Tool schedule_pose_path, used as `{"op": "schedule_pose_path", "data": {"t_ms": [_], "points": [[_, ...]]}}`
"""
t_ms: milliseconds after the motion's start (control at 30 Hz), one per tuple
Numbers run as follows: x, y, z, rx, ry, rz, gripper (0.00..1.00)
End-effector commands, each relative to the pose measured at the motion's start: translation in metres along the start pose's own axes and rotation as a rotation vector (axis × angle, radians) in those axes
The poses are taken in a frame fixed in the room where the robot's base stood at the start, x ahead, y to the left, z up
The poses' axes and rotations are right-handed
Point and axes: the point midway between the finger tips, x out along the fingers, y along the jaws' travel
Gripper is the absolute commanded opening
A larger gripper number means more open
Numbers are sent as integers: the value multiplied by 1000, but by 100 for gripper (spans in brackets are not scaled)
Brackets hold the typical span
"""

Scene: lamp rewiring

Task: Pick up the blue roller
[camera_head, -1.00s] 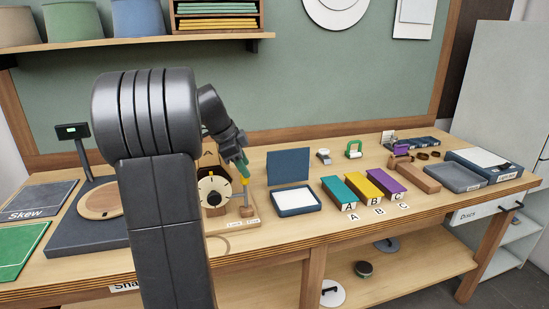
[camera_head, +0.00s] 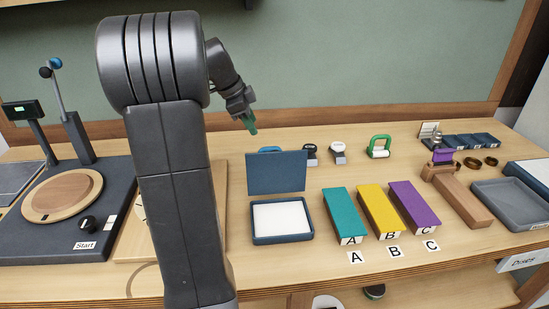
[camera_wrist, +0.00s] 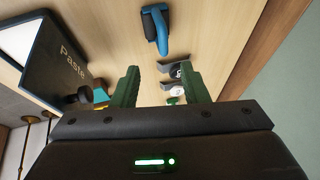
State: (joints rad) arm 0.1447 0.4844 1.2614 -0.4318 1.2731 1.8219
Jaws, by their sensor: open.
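The blue roller (camera_wrist: 161,30) lies on the bench at the top middle of the wrist view, with a blue handle and a grey part beside it. In the head view only a bit of blue that looks like it (camera_head: 270,149) shows above the raised lid of the paste box; the lid hides the rest. My gripper (camera_head: 250,124) is above the back of the bench, near the lid. Its green fingers (camera_wrist: 160,92) are apart with nothing held between them. The roller is beyond the fingertips, not touching them.
The paste box (camera_head: 254,238) stands open with its lid (camera_head: 276,172) upright. Teal (camera_head: 345,212), yellow (camera_head: 379,208) and purple (camera_head: 414,204) blocks lie in front.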

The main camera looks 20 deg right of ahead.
Motion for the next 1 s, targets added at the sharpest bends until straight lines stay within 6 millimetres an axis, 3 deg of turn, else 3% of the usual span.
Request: {"op": "schedule_pose_path", "data": {"t_ms": [400, 633, 1000], "points": [[72, 0, 0, 0, 0, 4, 41], [88, -2, 0, 0, 0, 2, 41], [133, -8, -1, 1, 0, 1, 41]]}}
